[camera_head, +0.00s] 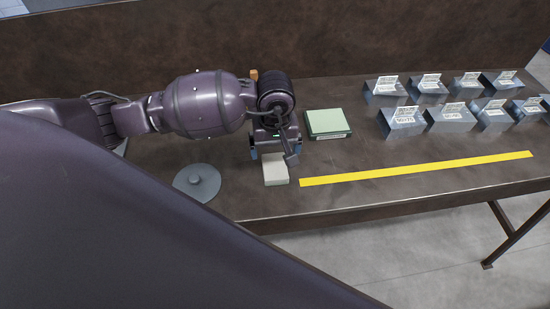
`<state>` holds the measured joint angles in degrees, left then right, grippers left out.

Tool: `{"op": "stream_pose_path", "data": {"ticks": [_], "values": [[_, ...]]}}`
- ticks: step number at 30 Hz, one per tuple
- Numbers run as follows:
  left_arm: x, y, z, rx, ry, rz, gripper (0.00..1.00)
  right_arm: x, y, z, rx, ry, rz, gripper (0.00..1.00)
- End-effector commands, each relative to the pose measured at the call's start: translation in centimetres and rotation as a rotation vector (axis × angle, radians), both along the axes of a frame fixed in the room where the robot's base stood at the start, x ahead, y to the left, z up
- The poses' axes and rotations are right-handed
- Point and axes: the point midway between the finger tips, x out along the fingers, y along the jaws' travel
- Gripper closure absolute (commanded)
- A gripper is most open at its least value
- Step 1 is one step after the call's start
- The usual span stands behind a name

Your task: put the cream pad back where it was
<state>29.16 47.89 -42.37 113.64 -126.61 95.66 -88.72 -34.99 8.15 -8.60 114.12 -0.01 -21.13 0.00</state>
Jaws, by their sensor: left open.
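The cream pad (275,171) lies on the brown bench near its front edge, left of the yellow strip's end. My left gripper (271,152) points down just behind and above the pad. Its jaws are open, and its fingers are partly hidden by the wrist. I cannot tell whether a finger touches the pad. My right gripper is not in view.
A green box (328,123) sits right of my left gripper. A grey disc with a knob (197,182) lies left of the pad. Several labelled metal pieces (451,117) stand at the right. A yellow strip (420,168) runs along the front. A brown back wall (300,40) rises behind.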

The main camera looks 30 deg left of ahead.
Motion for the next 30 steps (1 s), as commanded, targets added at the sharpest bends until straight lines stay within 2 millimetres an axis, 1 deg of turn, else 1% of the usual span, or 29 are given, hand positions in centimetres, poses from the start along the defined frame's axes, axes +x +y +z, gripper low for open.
{"op": "stream_pose_path", "data": {"ticks": [1, 3, 9, 19, 30], "values": [[0.1, 0.1, 0.9, 0.002, -0.003, -0.002, 0.06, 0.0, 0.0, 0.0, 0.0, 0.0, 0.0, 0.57], [0.0, 0.0, 1.9, 0.002, -0.002, -0.001, 0.06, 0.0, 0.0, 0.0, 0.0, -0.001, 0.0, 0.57], [0.0, 0.0, 3.6, 0.001, -0.001, 0.0, 0.06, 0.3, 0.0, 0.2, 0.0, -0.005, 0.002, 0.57], [0.0, 0.0, 4.0, 0.001, 0.001, 0.001, 0.06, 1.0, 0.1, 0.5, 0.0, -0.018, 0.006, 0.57], [0.0, 0.0, 3.9, 0.0, 0.001, 0.0, 0.06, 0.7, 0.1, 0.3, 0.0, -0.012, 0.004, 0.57]]}}
